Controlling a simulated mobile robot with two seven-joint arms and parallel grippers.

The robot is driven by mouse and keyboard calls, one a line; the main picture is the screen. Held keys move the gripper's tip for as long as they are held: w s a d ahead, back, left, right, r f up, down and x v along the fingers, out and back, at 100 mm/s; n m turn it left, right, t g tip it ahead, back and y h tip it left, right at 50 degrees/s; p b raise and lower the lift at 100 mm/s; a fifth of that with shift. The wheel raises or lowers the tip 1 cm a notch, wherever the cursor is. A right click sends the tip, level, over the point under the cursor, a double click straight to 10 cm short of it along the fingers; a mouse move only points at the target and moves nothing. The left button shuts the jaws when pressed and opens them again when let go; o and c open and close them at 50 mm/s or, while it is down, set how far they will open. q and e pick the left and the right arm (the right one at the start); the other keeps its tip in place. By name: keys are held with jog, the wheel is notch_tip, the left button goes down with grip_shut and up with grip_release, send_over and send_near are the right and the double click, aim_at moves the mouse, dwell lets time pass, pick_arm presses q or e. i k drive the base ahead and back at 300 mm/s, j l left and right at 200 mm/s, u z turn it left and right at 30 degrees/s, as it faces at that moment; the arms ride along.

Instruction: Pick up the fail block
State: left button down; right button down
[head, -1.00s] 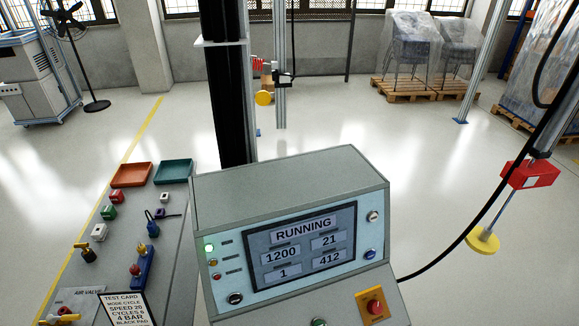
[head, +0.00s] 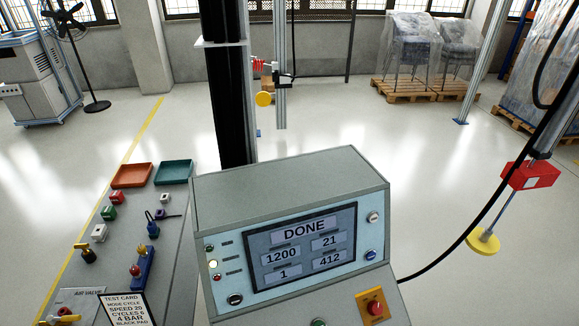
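No block in view carries a legible "fail" marking. A small red block (head: 117,197) sits on the grey bench beside the console, just in front of the orange tray. A small green block (head: 108,212) sits just in front of it. A white block (head: 99,232) is nearer, and another small white block (head: 165,198) is to the right. Neither of my grippers is in the head view.
An orange tray (head: 132,175) and a teal tray (head: 174,172) lie at the bench's back. The console (head: 290,180) reads DONE. A test card (head: 124,309), a blue valve piece (head: 143,268) and brass fittings crowd the near bench. A red stop button (head: 375,307) is at the console's front.

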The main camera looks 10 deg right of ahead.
aim_at(116, 197)
jog(key=k+j+u, duration=0.1)
jog(key=u, duration=0.95)
